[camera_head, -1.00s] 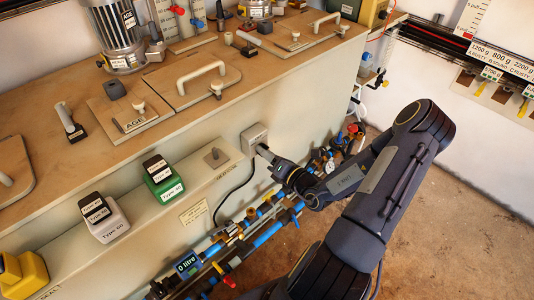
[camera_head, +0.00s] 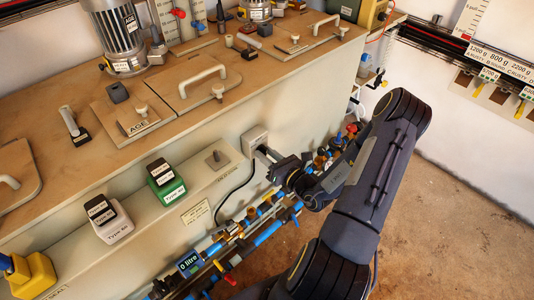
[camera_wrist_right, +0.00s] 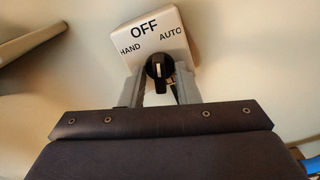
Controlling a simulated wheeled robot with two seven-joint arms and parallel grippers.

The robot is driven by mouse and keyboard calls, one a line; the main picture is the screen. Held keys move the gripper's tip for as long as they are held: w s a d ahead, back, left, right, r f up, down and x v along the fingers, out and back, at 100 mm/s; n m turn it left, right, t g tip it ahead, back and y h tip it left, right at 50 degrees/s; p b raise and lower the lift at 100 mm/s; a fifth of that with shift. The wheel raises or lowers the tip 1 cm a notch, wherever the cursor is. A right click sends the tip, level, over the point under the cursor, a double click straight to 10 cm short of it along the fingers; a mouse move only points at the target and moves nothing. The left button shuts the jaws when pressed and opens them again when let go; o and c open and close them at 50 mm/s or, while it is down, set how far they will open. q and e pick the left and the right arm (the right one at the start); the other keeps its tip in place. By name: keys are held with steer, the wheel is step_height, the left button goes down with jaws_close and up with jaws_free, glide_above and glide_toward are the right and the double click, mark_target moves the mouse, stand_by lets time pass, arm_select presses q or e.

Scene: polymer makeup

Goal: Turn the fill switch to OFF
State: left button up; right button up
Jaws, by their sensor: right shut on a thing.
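The fill switch is a pale box (camera_head: 254,137) on the front of the big cabinet. In the right wrist view its face (camera_wrist_right: 150,38) reads HAND at left, OFF at top and AUTO at right. Its round black knob (camera_wrist_right: 159,67) carries a white mark that stands about upright in the picture, towards the OFF side and a little right of the word. My right gripper (camera_head: 266,153) is at the box, its grey fingers on both sides of the knob; it is shut on the knob. My left gripper is not in view.
A black cable hangs below the switch. Blue pipes (camera_head: 268,233) with valves run low along the cabinet. Bare floor (camera_head: 450,220) lies to the right.

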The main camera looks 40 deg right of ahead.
steer(key=shift+n, duration=1.6)
steer(key=shift+f, duration=0.1)
steer(key=o, duration=0.6)
steer(key=shift+s, duration=0.1)
steer(key=shift+s+d, duration=0.2)
steer(key=shift+s, duration=1.75)
steer(key=shift+s+d, duration=0.2)
steer(key=shift+s, duration=1.75)
